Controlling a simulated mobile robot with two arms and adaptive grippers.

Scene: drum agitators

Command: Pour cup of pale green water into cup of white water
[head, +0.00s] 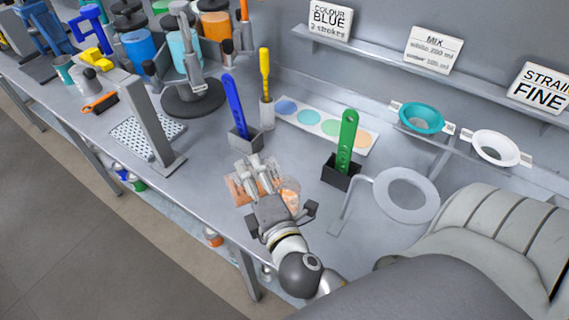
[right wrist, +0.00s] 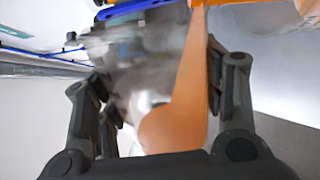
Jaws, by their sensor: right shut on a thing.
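No pale green or white water is recognisable. My left gripper is out of view.
A blue-handled tool in a holder (head: 236,115) and a green-handled tool in a black holder (head: 346,145) stand close behind. A ring stand (head: 405,195) is to the right. A palette strip (head: 330,122) and a teal strainer (head: 421,118) lie farther back.

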